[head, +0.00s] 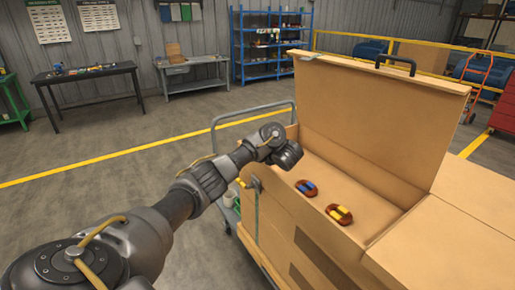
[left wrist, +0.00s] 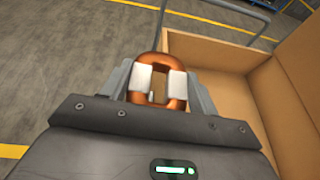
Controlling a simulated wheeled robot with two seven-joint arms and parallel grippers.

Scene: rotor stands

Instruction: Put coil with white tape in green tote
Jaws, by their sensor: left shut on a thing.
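The coil with white tape (left wrist: 159,64) is a copper-coloured ring with white tape on both sides. My left gripper (left wrist: 158,84) is shut on it in the left wrist view, one finger on each side. In the head view my left arm reaches to the left edge of the open cardboard box, and the coil is hidden there. A small bit of green (head: 237,203) shows low beside the box's left side; I cannot tell whether it is the green tote. My right gripper is not in view.
The open cardboard box (head: 405,125) stands on a cart with a grey handle (head: 252,106). Inside lie a coil with blue tape (head: 307,188) and a coil with yellow tape (head: 339,214). Tables and a blue shelf (head: 270,45) stand far back. The floor left of the cart is clear.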

